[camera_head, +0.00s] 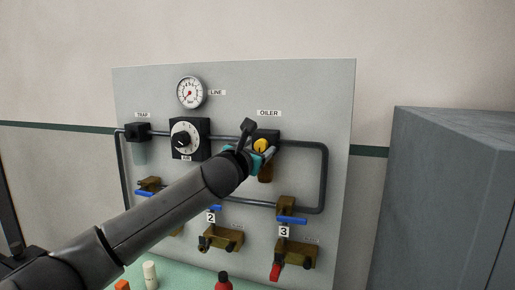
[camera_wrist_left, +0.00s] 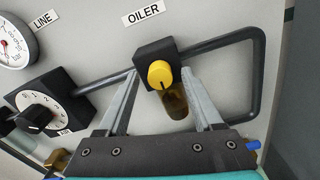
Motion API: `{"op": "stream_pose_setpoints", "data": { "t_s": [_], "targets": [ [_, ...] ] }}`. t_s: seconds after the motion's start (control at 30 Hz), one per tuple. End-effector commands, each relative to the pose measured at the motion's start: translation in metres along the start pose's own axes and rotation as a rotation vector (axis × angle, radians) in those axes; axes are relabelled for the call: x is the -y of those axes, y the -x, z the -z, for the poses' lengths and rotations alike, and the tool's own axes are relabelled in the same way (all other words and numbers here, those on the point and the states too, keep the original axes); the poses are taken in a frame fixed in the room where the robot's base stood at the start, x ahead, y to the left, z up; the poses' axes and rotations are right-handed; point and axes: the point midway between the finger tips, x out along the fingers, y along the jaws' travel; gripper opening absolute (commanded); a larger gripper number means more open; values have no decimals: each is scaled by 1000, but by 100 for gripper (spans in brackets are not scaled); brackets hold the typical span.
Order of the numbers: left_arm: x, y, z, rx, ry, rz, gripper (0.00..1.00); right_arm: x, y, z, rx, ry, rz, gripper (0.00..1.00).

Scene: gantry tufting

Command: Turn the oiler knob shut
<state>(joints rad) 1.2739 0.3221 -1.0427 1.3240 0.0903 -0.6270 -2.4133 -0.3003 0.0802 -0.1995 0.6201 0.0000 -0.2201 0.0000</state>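The oiler is a black block with a round yellow knob (camera_head: 261,146) on its front and an amber bowl (camera_head: 266,173) below. It is mounted on the grey panel under the OILER label. In the left wrist view the yellow knob (camera_wrist_left: 161,74) has a dark mark at its lower edge. My left gripper (camera_head: 264,155) is at the oiler. In the left wrist view its two fingers (camera_wrist_left: 160,73) are spread apart, one on each side of the knob and bowl, with gaps showing beside the knob. Nothing is held. My right gripper is not in view.
A black dial regulator (camera_head: 190,138) and a LINE gauge (camera_head: 191,92) are left of the oiler. A dark pipe loop (camera_head: 325,180) runs around it. Brass valves with blue levers (camera_head: 291,220) sit below. A grey cabinet (camera_head: 445,190) stands at right. Small bottles stand on the green surface below.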

Motion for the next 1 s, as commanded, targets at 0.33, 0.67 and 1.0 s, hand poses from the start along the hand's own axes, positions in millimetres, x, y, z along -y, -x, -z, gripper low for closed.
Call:
{"op": "stream_pose_setpoints", "data": {
  "t_s": [0.33,0.67,1.0],
  "targets": [
    [0,0,0,0,0,0,27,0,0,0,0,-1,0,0],
    [0,0,0,0,0,1,0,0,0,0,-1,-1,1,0],
    [0,0,0,-1,30,1,0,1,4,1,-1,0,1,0]
  ]
}}
